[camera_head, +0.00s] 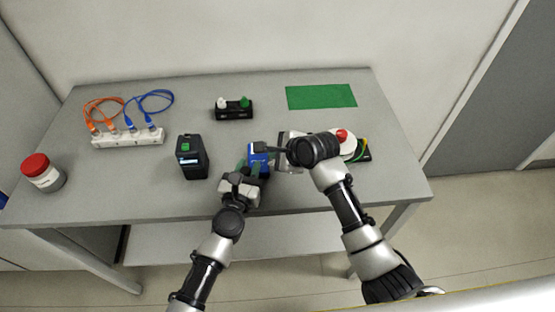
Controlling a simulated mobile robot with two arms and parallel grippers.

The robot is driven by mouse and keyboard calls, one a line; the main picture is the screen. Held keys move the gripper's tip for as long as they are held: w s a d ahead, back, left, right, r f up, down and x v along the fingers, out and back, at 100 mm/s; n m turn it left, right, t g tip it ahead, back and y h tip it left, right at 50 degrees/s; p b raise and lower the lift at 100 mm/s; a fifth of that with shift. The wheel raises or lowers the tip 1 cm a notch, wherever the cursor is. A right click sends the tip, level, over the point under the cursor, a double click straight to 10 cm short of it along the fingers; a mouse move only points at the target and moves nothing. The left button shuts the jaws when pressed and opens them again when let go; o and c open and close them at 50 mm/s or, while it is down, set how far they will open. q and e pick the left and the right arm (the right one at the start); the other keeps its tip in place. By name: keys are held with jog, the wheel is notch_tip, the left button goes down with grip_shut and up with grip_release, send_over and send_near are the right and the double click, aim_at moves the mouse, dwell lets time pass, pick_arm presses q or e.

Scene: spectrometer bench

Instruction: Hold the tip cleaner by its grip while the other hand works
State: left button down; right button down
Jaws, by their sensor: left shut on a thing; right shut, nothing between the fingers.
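The tip cleaner (258,155), with a blue body and darker green parts beside it, is near the middle of the table. My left gripper (247,176) is shut on it from the front; the fingers and the grip are partly hidden by the hand. My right gripper (270,150) is shut and empty, coming from the right with its fingertips close beside the blue body. I cannot tell whether they touch it.
A black device (192,158) stands left of the tip cleaner. A white strip with orange and blue cables (128,137), a red-lidded jar (45,174), a black holder (234,110) and a green mat (320,97) are around. A red-topped white item (347,142) is partly behind my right arm.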

jog(key=shift+f, duration=1)
dwell(0.9)
dwell(0.4)
jog(key=shift+r, duration=1.35)
jog(key=shift+r, duration=2.5)
pick_arm(q)
jog(key=c, duration=0.8)
grip_release()
